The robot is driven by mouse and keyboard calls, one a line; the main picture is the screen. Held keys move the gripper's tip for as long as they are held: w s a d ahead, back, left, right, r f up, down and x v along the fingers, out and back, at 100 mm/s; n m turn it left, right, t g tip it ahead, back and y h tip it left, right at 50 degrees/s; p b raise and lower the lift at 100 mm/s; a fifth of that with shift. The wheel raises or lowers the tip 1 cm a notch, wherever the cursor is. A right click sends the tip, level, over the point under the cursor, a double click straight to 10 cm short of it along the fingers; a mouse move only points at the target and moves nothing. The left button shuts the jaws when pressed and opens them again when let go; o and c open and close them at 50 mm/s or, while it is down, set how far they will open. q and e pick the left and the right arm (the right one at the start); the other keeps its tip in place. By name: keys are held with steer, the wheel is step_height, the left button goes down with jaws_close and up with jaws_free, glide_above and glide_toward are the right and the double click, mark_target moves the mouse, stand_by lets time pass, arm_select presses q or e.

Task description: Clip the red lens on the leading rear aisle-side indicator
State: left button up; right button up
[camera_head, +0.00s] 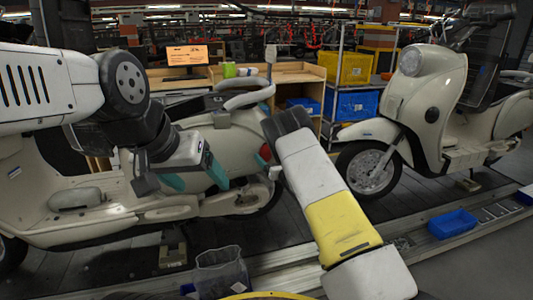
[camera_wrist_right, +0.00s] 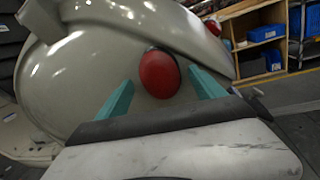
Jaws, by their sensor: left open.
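The red lens (camera_wrist_right: 160,73) is a red oval against the cream rear side panel of the near scooter (camera_wrist_right: 88,85), with a dark rim along its top edge. In the head view a red spot (camera_head: 265,152) shows at the scooter's rear. My right gripper (camera_wrist_right: 161,92) is open, its teal fingers on either side of the lens in the picture; I cannot tell whether they touch the panel. My left gripper (camera_head: 195,177) is open and looks empty, in front of the scooter's side.
A second cream scooter (camera_head: 440,100) stands further right on the slat conveyor (camera_head: 310,205). A blue bin (camera_head: 452,223) lies on the rail at the right. A mesh basket (camera_head: 221,270) is at the front. A wooden workbench (camera_head: 295,75) and shelves are behind.

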steer(key=shift+s, duration=0.1)
steer(key=v, duration=0.7)
steer(key=shift+s+d, duration=0.2)
steer(key=shift+s, duration=0.05)
steer(key=w+d+r+m+h, duration=0.2)
steer(key=d+r+m+h, duration=0.5)
steer(key=r+m, duration=0.4)
steer(key=s+d+r+m+g+h, duration=0.1)
steer(key=s+d+r+m+g, duration=0.2)
steer(key=s+d+r+m, duration=0.55)
steer(key=s+a+r+m+g, duration=0.1)
steer(key=s+m, duration=0.5)
steer(key=s, duration=0.6)
steer(key=s+a+r+m+g, duration=0.1)
steer(key=s+m+g, duration=0.2)
steer(key=s+m, duration=0.4)
steer(key=s+a+r+m+g+y, duration=0.1)
steer(key=s+m+g, duration=0.2)
steer(key=s, duration=1.4)
steer(key=m, duration=0.4)
steer(key=shift+s+a, duration=0.2)
steer(key=shift+a, duration=0.05)
